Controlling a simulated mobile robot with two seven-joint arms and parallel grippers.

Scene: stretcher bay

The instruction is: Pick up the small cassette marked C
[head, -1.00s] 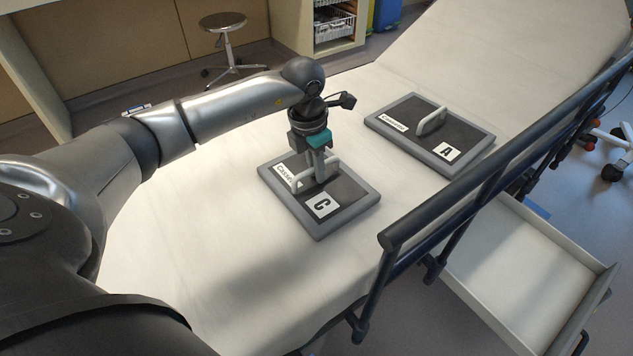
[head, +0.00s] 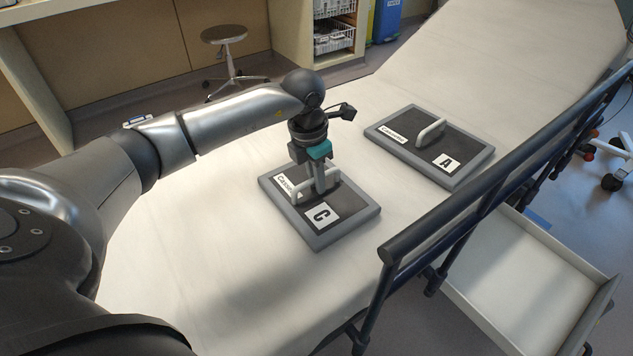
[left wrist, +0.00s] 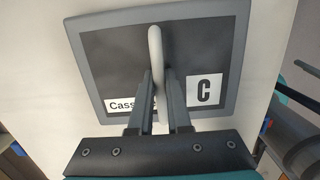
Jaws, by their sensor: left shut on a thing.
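The cassette marked C (head: 340,224) is a flat dark panel with a grey rim and a pale handle, on the white stretcher. My left gripper (head: 319,186) is shut on its handle from above. In the left wrist view the handle (left wrist: 156,60) passes between the fingers (left wrist: 160,100), and the letter C shows to the right. Part of the "Cassette" label is hidden by a finger. I cannot tell whether the cassette is touching the sheet or slightly raised. My right gripper is not in view.
A second cassette, marked A (head: 470,165), lies farther right on the stretcher (head: 420,65). A dark side rail (head: 480,195) runs along the right edge. Beyond it is a white open tray (head: 540,275). A stool (head: 225,35) stands behind. The sheet in front is clear.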

